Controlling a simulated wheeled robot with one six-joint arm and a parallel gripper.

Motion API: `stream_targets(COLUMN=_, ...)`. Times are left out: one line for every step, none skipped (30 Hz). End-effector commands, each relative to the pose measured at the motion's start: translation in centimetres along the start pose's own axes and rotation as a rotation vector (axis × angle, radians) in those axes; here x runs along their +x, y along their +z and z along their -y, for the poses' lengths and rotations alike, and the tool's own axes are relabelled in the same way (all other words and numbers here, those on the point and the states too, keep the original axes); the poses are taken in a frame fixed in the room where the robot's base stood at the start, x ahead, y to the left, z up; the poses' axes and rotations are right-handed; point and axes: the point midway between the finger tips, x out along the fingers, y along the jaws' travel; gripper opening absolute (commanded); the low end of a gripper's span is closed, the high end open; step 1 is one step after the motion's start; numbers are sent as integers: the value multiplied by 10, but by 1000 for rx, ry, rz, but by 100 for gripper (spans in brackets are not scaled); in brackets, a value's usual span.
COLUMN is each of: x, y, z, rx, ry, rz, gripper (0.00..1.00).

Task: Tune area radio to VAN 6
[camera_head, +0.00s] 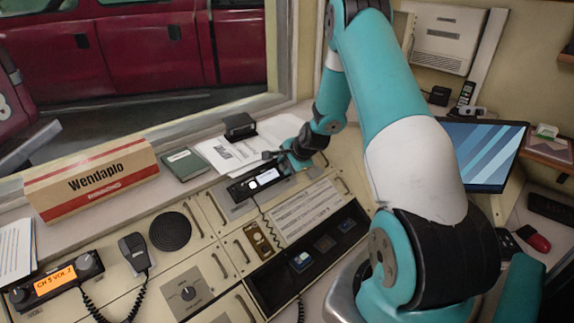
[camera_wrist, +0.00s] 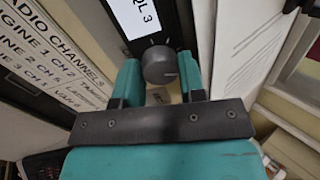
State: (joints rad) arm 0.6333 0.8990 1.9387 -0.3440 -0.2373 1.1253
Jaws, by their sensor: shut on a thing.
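A dark radio with a white display (camera_head: 267,179) sits in the middle of the console. Its display (camera_wrist: 138,15) shows large in the wrist view, cut off, with "QL 3" legible. My gripper (camera_wrist: 160,72) is shut on a round dark knob (camera_wrist: 159,61) beside that display, one teal finger on each side. A pale mark on the knob's face points right in the wrist view. In the head view my gripper (camera_head: 287,162) is at the radio's right end and hides the knob. A radio channels card (camera_wrist: 50,50) lies alongside; its lines are only partly legible.
Another radio (camera_head: 55,283) at lower left has an orange display reading "CH 5 VOL 2".

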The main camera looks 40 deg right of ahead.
Motion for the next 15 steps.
stream_targets(x=-1, y=-1, z=1, rx=0, ry=-2, rz=-3, gripper=13)
stream_targets(x=-1, y=-1, z=1, rx=0, ry=-2, rz=-3, gripper=13)
stream_targets(x=-1, y=-1, z=1, rx=0, ry=-2, rz=-3, gripper=13)
stream_targets(x=-1, y=-1, z=1, rx=0, ry=-2, rz=-3, gripper=13)
stream_targets(x=-1, y=-1, z=1, rx=0, ry=-2, rz=-3, gripper=13)
stream_targets(x=-1, y=-1, z=1, rx=-1, ry=-2, rz=-3, gripper=13)
stream_targets(x=-1, y=-1, z=1, rx=-1, ry=-2, rz=-3, gripper=13)
stream_targets(x=-1, y=-1, z=1, rx=-1, ry=-2, rz=-3, gripper=13)
stream_targets(x=-1, y=-1, z=1, rx=-1, ry=-2, rz=-3, gripper=46)
stream_targets(x=-1, y=-1, z=1, rx=-1, ry=-2, rz=-3, gripper=48)
stream_targets(x=0, y=-1, z=1, rx=-1, ry=-2, rz=-2, gripper=48)
stream_targets(x=0, y=-1, z=1, rx=-1, ry=-2, rz=-2, gripper=48)
stream_targets(x=0, y=0, z=1, rx=-1, ry=-1, rz=-2, gripper=48)
stream_targets(x=0, y=0, z=1, rx=-1, ry=-1, rz=-2, gripper=48)
stream_targets(x=0, y=0, z=1, rx=-1, ry=-1, rz=-1, gripper=48)
